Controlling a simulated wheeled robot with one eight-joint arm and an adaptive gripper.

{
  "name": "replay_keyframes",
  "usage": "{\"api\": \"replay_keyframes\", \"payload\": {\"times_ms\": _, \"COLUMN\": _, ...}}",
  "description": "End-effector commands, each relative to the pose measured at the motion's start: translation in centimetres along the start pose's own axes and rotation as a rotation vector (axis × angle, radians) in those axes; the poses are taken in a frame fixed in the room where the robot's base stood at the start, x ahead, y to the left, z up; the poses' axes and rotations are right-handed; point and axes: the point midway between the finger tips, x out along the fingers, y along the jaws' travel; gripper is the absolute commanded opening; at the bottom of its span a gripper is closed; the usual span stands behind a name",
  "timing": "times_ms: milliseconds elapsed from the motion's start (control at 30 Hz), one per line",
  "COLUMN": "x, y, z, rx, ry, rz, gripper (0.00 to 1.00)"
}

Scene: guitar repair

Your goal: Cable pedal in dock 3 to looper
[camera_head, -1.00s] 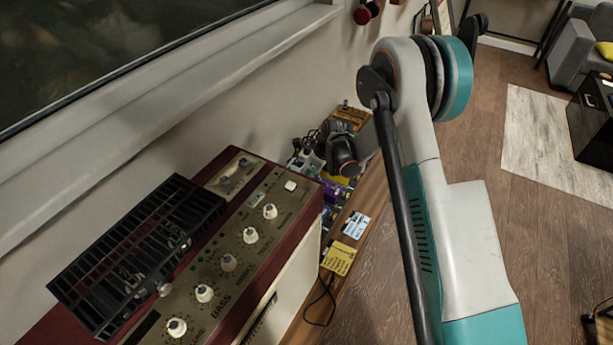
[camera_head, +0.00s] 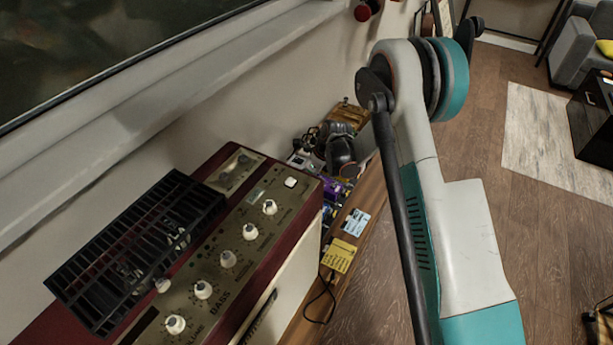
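Several small pedals (camera_head: 331,188) stand crowded on the wooden bench (camera_head: 363,216) past the amplifier, partly hidden by the amplifier and my arm. I cannot tell which of them is in dock 3 or which is the looper. A dark part (camera_head: 341,150), perhaps my wrist or gripper, hangs over the pedals. No fingertips can be made out. A black cable (camera_head: 322,300) hangs in a loop at the bench's front edge.
A maroon amplifier (camera_head: 240,255) with a row of knobs fills the lower left. A black slatted rack (camera_head: 140,250) lies on it. Blue and yellow cards (camera_head: 342,256) lie on the bench.

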Motion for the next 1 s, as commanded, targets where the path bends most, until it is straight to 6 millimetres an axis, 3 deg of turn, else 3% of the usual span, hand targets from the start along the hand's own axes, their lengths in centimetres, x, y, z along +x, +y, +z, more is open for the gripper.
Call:
{"api": "replay_keyframes", "payload": {"times_ms": 167, "x": -0.03, "y": 0.00, "z": 0.01, "rx": 0.000, "ry": 0.000, "rz": 0.000, "gripper": 0.24}}
{"api": "replay_keyframes", "payload": {"times_ms": 200, "x": -0.03, "y": 0.00, "z": 0.01, "rx": 0.000, "ry": 0.000, "rz": 0.000, "gripper": 0.71}}
{"api": "replay_keyframes", "payload": {"times_ms": 267, "x": -0.03, "y": 0.00, "z": 0.01, "rx": 0.000, "ry": 0.000, "rz": 0.000, "gripper": 0.84}}
{"api": "replay_keyframes", "payload": {"times_ms": 567, "x": -0.02, "y": 0.01, "z": 0.01, "rx": 0.000, "ry": 0.000, "rz": 0.000, "gripper": 0.85}}
{"api": "replay_keyframes", "payload": {"times_ms": 667, "x": -0.02, "y": 0.00, "z": 0.00, "rx": 0.000, "ry": 0.000, "rz": 0.000, "gripper": 1.00}}
{"api": "replay_keyframes", "payload": {"times_ms": 1000, "x": -0.02, "y": 0.00, "z": 0.00, "rx": 0.000, "ry": 0.000, "rz": 0.000, "gripper": 1.00}}
